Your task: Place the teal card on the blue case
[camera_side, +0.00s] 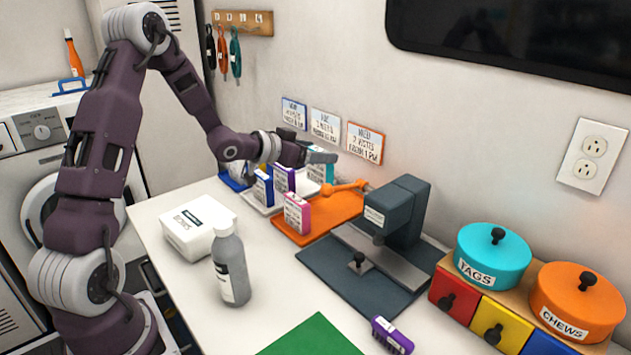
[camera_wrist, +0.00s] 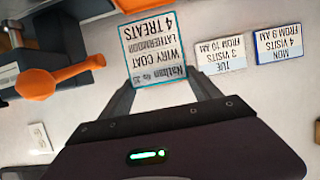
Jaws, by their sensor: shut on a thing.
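The teal card (camera_wrist: 153,50) is a white printed card with a teal edge, upside down in the wrist view. My gripper (camera_wrist: 163,88) is shut on its near edge, one finger at each side. A blue case or tray (camera_side: 234,183) lies at the back left of the counter, left of my gripper and partly hidden by my arm and the cards.
Blue (camera_side: 263,189), purple (camera_side: 285,180) and pink (camera_side: 297,214) cards stand nearby. A dark press (camera_side: 400,212), bottle (camera_side: 231,267) and white box (camera_side: 199,228) are obstacles.

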